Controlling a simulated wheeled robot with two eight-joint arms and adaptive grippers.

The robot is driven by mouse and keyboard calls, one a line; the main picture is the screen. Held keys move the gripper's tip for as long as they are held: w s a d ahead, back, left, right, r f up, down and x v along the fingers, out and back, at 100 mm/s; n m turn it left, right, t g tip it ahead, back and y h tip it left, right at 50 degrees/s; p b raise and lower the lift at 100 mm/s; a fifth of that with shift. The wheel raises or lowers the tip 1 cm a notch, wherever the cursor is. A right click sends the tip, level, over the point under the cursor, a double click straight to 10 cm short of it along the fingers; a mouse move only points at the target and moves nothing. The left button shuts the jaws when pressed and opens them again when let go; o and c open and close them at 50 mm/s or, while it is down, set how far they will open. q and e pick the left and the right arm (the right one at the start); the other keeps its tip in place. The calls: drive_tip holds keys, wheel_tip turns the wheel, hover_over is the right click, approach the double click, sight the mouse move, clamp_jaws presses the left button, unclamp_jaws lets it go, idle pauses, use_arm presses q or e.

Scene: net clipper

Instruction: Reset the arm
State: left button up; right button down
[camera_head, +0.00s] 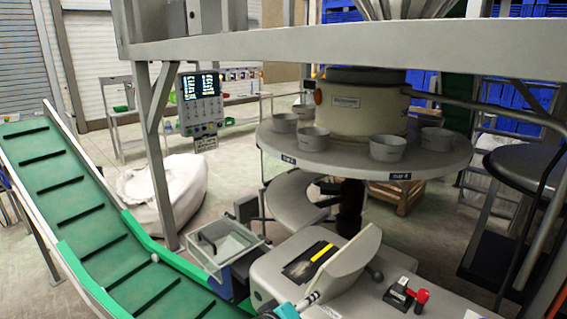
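Neither of my grippers can be made out in the head view, and no arm of mine is clearly seen. The net clipper machine (285,268) stands at the bottom middle, a light grey body with a dark plate and yellow strip on top and a raised curved grey guard (347,262). A red-handled lever (420,298) sits on its right part. A small teal part (287,311) shows at the bottom edge, cut off by the frame; I cannot tell what it belongs to.
A green cleated conveyor (75,205) slopes down from the left. A clear-sided box (225,245) stands between it and the machine. A round table (365,158) with several grey cups stands behind, under a grey overhead beam (350,45). A white sack (170,190) lies on the floor.

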use_arm(q)
drive_tip(key=s+a+f+m+g+y, duration=0.1)
drive_tip(key=s+a+f+m+y, duration=0.1)
drive_tip(key=s+a, duration=0.6)
drive_tip(key=s+a+f+m+g+y, duration=0.2)
drive_tip(key=s+a+f+y, duration=0.2)
drive_tip(key=s+a, duration=0.4)
drive_tip(key=a+y, duration=0.1)
drive_tip(key=a, duration=0.6)
drive_tip(key=shift+s+a+g, duration=0.25)
drive_tip(key=shift+a+g, duration=0.05)
drive_tip(key=shift+a, duration=0.05)
drive_tip(key=shift+f, duration=0.1)
